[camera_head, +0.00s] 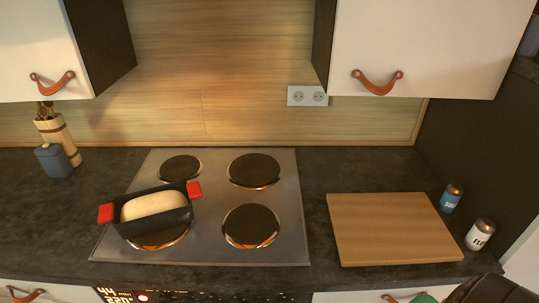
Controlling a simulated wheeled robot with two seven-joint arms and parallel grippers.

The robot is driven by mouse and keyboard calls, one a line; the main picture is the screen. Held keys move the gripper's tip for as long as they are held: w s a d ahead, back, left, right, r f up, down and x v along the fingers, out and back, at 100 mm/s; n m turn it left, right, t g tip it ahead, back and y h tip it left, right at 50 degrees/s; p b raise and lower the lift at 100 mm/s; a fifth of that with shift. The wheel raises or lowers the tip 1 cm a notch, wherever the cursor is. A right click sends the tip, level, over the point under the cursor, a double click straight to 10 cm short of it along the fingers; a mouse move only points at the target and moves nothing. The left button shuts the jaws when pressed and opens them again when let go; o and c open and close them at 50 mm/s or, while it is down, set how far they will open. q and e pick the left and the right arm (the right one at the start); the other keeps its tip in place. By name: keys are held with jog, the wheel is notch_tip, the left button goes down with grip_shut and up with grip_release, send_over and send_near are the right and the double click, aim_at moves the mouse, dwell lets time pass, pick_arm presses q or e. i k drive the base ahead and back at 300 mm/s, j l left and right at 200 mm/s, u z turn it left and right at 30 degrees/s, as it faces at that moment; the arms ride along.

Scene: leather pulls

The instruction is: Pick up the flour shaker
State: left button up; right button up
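The flour shaker (480,235) is a small white can with dark lettering that reads "FLO" and a brownish top. It stands upright on the dark countertop at the far right, just right of the wooden cutting board. Nothing is holding it. A dark rounded shape at the bottom right edge, below the shaker, may be part of my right arm; no fingers show there. Neither my left nor my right gripper can be made out.
A blue shaker (451,199) stands behind the flour shaker, beside the cutting board (390,229). A loaf pan (150,210) with red handles and dough sits on the stove (204,205). A blue jar (54,160) stands left. Wall cabinets (430,45) hang above.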

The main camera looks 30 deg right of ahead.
aim_at(482, 230)
jog(key=j+z, duration=0.15)
jog(key=z, duration=2.3)
jog(key=k+l, duration=0.05)
